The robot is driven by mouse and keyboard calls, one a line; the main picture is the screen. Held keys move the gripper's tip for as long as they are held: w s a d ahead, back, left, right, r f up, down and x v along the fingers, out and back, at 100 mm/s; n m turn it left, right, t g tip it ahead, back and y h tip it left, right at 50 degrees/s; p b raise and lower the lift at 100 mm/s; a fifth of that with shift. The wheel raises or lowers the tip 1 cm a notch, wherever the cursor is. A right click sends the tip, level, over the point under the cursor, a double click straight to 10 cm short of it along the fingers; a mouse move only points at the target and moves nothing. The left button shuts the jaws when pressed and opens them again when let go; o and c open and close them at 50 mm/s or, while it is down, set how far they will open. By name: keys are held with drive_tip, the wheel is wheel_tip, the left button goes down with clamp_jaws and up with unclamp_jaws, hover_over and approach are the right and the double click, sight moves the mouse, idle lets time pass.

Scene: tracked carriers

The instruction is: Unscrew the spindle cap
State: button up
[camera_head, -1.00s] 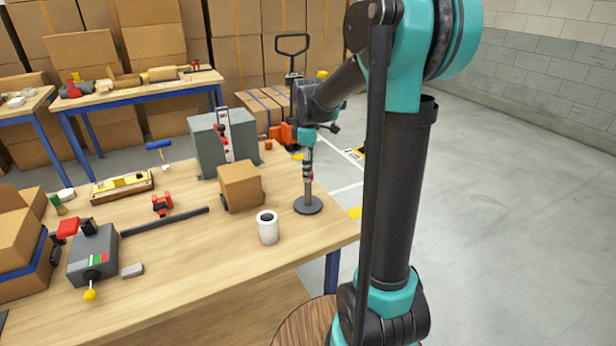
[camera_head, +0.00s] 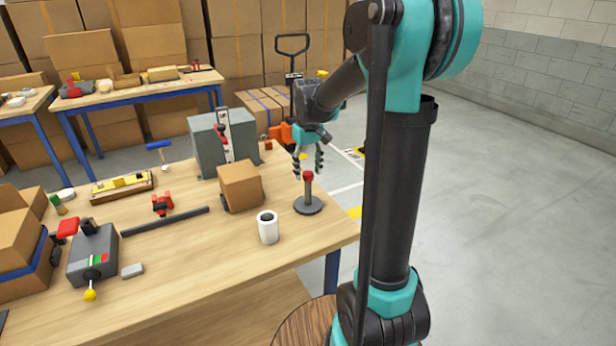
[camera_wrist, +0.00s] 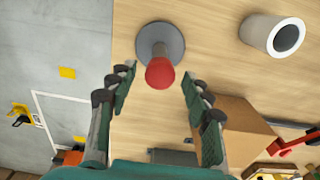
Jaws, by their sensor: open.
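The spindle is a grey post on a round dark base (camera_head: 309,206), standing upright near the right edge of the table. Its red cap (camera_head: 308,175) sits on top of the post. In the wrist view the red cap (camera_wrist: 160,73) shows from above, with the grey base (camera_wrist: 172,38) behind it. My gripper (camera_head: 308,163) is just above and behind the cap, apart from it. In the wrist view my gripper (camera_wrist: 157,78) has its two fingers spread wide, one on each side of the cap, with nothing between them touching.
A cardboard box (camera_head: 241,187) and a white cup (camera_head: 268,228) stand left of the spindle. A grey block with a rail (camera_head: 208,145) stands behind. A grey box with a yellow-knobbed lever (camera_head: 93,258) is at the left. The table right of the spindle is clear.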

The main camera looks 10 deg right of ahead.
drive_tip(key=m, duration=0.8)
drive_tip(key=shift+m, duration=0.4)
drive_tip(key=m, duration=0.4)
drive_tip(key=shift+m, duration=0.3)
drive_tip(key=m, duration=0.4)
drive_tip(key=shift+m, duration=0.3)
drive_tip(key=c, duration=0.9)
drive_tip(key=n, duration=0.4)
drive_tip(key=shift+c, duration=0.3)
drive_tip(key=n, duration=0.4)
drive_tip(key=shift+n, duration=0.9)
